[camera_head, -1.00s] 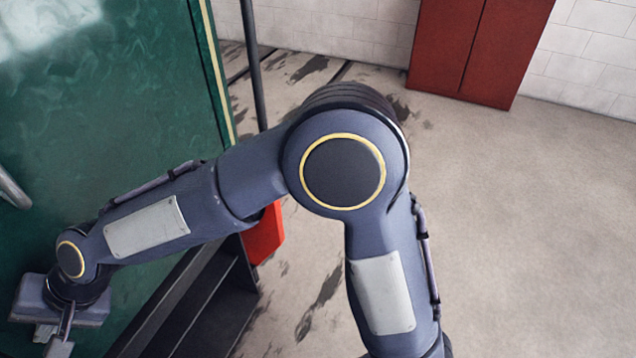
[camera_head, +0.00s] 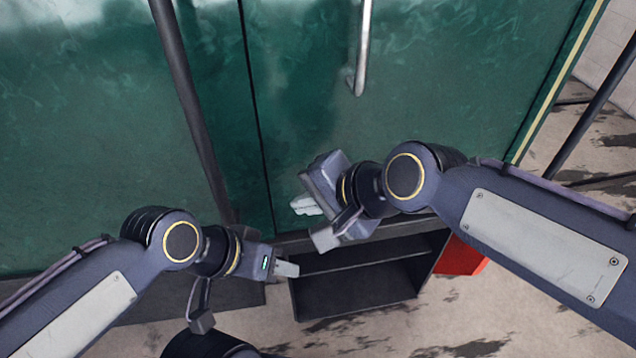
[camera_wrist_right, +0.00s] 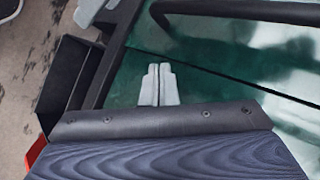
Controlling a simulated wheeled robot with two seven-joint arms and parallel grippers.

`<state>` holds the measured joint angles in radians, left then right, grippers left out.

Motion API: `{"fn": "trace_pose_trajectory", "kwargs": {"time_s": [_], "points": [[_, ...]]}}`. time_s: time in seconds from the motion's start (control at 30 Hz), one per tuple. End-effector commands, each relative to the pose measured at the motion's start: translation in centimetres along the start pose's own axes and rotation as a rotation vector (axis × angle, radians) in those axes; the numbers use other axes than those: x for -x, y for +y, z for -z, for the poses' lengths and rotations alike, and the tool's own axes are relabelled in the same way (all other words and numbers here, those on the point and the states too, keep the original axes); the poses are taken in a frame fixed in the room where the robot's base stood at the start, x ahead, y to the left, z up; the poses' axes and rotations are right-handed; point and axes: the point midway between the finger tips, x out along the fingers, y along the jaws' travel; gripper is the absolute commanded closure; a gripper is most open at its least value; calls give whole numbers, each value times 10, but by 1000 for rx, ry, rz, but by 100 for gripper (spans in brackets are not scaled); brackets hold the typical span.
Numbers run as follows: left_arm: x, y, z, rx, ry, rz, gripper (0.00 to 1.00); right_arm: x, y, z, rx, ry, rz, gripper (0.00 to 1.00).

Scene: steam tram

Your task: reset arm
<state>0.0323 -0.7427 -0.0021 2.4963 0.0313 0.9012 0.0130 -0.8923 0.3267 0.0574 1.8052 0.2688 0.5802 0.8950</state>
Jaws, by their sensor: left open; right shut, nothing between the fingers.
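My left gripper (camera_head: 285,269) is the lower one in the head view, near the front of the dark step below the green tram side. It appears empty, and the gap between its fingers is hard to see from this angle. My right gripper (camera_head: 305,206) is above and to its right, in front of the green tram side (camera_head: 310,90). In the right wrist view its two fingers (camera_wrist_right: 158,85) lie together with nothing between them. Part of a light grey finger (camera_wrist_right: 92,8) shows at the top left there.
A silver vertical handle (camera_head: 362,50) is on the tram side above my right gripper. A dark pole (camera_head: 190,105) stands at the left. A dark open step box (camera_head: 355,290) and a red part (camera_head: 460,259) are below. Stained floor (camera_head: 490,325) is clear at the lower right.

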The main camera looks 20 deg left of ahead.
Motion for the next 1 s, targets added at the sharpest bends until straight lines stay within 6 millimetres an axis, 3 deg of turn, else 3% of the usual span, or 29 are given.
{"fn": "trace_pose_trajectory", "kwargs": {"time_s": [0.23, 0.37, 0.47, 0.53, 0.63, 0.8, 0.9, 1.0], "points": [[0, 0, 0, 0, 0, 0, 57, 6, 2, 2, 1, 6, -1, 100], [0, 0, 0, 0, 0, 0, 57, 34, 25, 24, 16, 52, -6, 100], [0, 0, 0, 0, 0, 0, 57, 76, 66, 50, 44, 121, -26, 100], [0, 0, 0, 0, 0, 0, 57, 110, 106, 63, 68, 178, -55, 100], [0, 0, 0, 0, 0, 0, 57, 155, 169, 68, 105, 259, -117, 100], [0, 0, 0, 0, 0, 0, 57, 203, 266, 40, 153, 359, -253, 100], [0, 0, 0, 0, 0, 0, 57, 213, 303, 19, 171, 386, -323, 100], [0, 0, 0, 0, 0, 0, 57, 216, 325, 4, 182, 398, -370, 100]]}}
